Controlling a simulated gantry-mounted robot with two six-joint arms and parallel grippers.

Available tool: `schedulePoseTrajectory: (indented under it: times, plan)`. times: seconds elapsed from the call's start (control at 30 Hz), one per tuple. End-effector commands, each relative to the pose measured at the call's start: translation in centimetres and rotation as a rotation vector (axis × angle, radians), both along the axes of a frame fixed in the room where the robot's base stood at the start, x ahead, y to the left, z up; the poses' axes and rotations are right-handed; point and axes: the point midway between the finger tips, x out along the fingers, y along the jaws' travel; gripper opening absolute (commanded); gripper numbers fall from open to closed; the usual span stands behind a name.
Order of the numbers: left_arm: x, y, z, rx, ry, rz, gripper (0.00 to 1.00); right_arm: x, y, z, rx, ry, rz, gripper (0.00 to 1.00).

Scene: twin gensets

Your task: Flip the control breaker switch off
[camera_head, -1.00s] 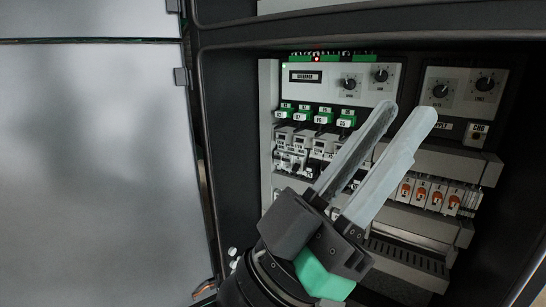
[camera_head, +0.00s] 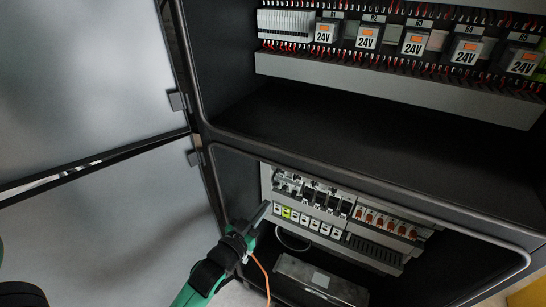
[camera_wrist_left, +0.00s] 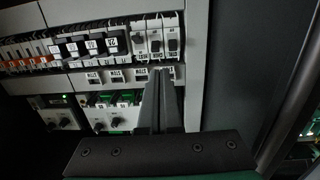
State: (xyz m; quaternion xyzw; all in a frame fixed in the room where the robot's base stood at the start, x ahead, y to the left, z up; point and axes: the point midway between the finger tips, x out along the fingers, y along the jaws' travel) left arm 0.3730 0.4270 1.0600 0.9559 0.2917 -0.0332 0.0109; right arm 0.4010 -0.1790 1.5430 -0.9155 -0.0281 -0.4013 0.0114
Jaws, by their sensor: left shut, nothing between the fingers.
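A row of small breakers with dark toggles (camera_wrist_left: 156,38) is at the top middle of the left wrist view, seen upside down. In the head view the breaker row (camera_head: 287,183) is at the upper left of the lower cabinet bay. My left gripper (camera_head: 266,206) is shut and empty, at the left of this row. In the left wrist view its fingertips (camera_wrist_left: 160,72) are together just below the breakers, over the label strip; contact cannot be told.
Orange-toggled switches (camera_head: 385,222) are right of the breakers. A slotted duct (camera_head: 374,248) runs below them. The cabinet frame (camera_head: 212,190) and open door panels (camera_head: 100,215) stand left of my left arm. An orange cable (camera_head: 262,275) hangs near the wrist. Relays (camera_head: 412,42) fill the upper bay.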

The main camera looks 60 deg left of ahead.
Motion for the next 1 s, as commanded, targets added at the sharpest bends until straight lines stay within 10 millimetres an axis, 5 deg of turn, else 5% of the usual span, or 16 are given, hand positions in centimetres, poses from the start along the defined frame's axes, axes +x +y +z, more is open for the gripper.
schedulePoseTrajectory:
  times: [0.03,0.1,0.57,1.0]
  plan:
    - [-0.9,0.4,1.1,-0.009,0.018,0.018,0.0,0.0,0.0,2.0,0.0,0.001,0.0,0.5]
    - [-1.5,0.8,1.2,-0.016,0.028,0.034,0.0,0.0,0.0,2.5,0.0,0.001,0.0,0.5]
    - [-1.6,1.3,1.2,-0.015,0.026,0.045,0.0,0.0,0.0,2.5,0.0,0.001,0.0,0.5]
    - [3.9,5.4,0.5,-0.014,0.024,0.045,0.0,0.0,0.0,1.5,0.0,0.001,0.0,0.5]
